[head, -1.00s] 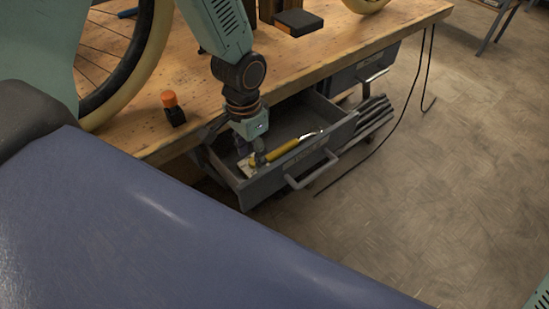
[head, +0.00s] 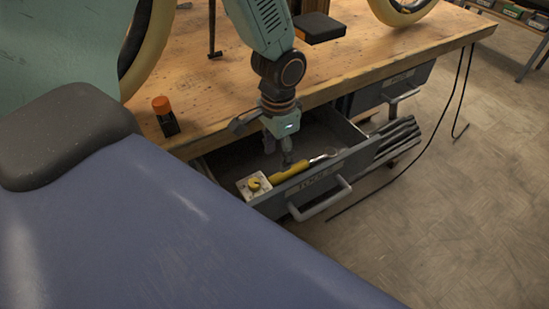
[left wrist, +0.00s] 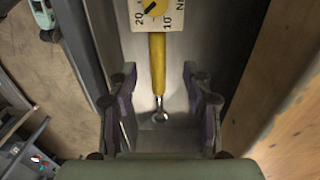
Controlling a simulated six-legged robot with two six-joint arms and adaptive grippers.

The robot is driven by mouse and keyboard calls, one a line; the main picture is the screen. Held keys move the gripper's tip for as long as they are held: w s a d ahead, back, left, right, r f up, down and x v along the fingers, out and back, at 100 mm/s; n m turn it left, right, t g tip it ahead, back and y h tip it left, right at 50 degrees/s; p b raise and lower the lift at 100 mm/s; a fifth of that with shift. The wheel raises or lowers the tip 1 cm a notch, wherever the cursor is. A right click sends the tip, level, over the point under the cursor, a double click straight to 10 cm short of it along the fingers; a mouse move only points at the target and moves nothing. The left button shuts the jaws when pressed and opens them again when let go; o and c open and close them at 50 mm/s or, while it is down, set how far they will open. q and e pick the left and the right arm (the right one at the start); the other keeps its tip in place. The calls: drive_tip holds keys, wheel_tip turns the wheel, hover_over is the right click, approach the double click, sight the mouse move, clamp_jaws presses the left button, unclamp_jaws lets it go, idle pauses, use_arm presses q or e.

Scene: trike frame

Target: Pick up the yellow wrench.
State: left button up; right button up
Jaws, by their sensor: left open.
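The yellow wrench (head: 292,172) lies in the open drawer (head: 316,187) under the workbench. It has a yellow handle and a bare metal ring end. In the left wrist view the wrench (left wrist: 157,70) points down the picture between the two fingers, its ring end lowest. My left gripper (head: 285,158) is inside the drawer, over the handle; the left wrist view shows its fingers (left wrist: 160,103) open, one on each side of the wrench. I cannot tell their height above it. My right gripper is out of view.
A white block with a yellow dial (head: 254,186) sits at the wrench's handle end. The drawer front with its handle (head: 320,200) and the wooden bench top (head: 352,75) border the gripper. An orange-capped bottle (head: 165,116) stands on the bench.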

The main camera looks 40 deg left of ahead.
sight(278, 175)
use_arm(q)
drive_tip(key=shift+s+f+b, duration=0.2)
drive_tip(key=shift+f, duration=0.3)
drive_tip(key=shift+s+f+b, duration=0.15)
drive_tip(key=shift+f+b, duration=0.05)
drive_tip(key=shift+f, duration=0.25)
drive_tip(key=shift+w+f, duration=0.2)
drive_tip(key=shift+f, duration=0.45)
drive_tip(key=f+b, duration=0.1)
drive_tip(key=f, duration=0.1)
drive_tip(key=f+b, duration=0.2)
drive_tip(key=shift+d, duration=0.2)
drive_tip(key=shift+f, duration=0.25)
drive_tip(key=shift+w, duration=0.15)
drive_tip(key=shift+r, duration=0.15)
drive_tip(key=shift+c, duration=1.3)
drive_tip(key=c, duration=0.4)
clamp_jaws()
